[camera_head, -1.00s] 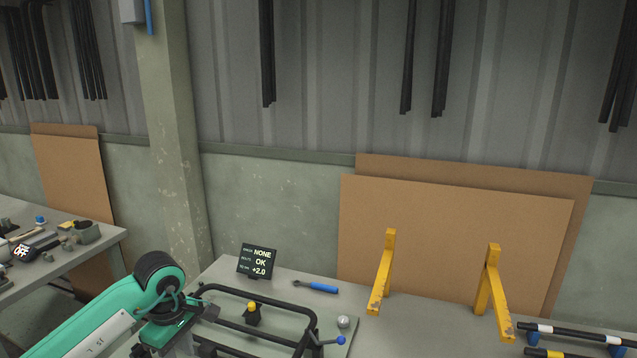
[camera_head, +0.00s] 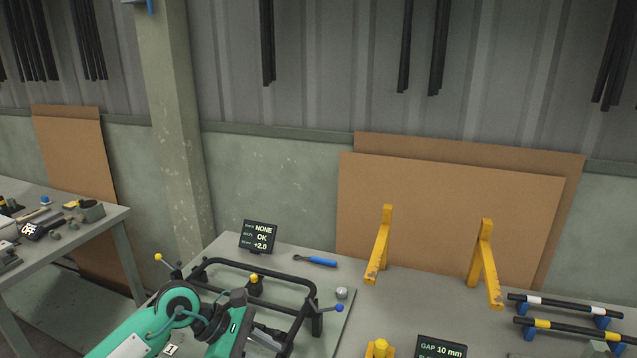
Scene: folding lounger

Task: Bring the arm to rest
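My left arm, green with dark joints, comes in from the bottom left. Its wrist end, with the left gripper (camera_head: 236,325), is over the near part of the black tube frame (camera_head: 262,270) on the bench. The fingers cannot be made out, so I cannot tell whether they are open or shut, or touch the frame. The frame has yellow-tipped and blue-tipped levers. My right gripper is not in view.
A small display (camera_head: 259,237) and a blue-handled tool (camera_head: 316,261) lie behind the frame. Two yellow stands (camera_head: 484,265) and striped bars (camera_head: 565,306) are on the right. A second display (camera_head: 440,347) is at the bottom. A side bench (camera_head: 70,238) stands left.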

